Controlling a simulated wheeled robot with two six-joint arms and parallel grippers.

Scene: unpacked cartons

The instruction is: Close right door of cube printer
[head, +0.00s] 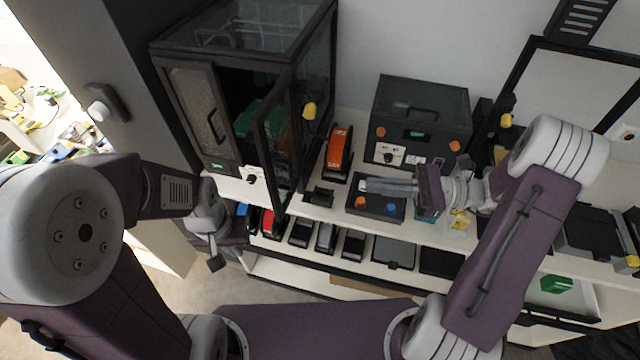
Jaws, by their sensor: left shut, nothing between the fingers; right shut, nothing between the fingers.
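The cube printer (243,50) is a black-framed, glass-sided box at the upper left on the white shelf. Its left door (196,110), with a black handle, looks closed across the left of the front. Its right door (271,160) stands open, swung out toward me, leaving a dark gap with green and red items inside. My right gripper (366,186) is shut and empty, pointing left, to the right of the door and apart from it. My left gripper (216,263) is shut and low, below the printer's front left and apart from the door; its fingertips show small.
An orange-and-black device (337,150) stands right of the printer. A dark box (421,110) with orange knobs is further right. A black control box (377,208) lies under my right gripper. Several dark bins line the lower shelf. A grey panel (135,60) stands left.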

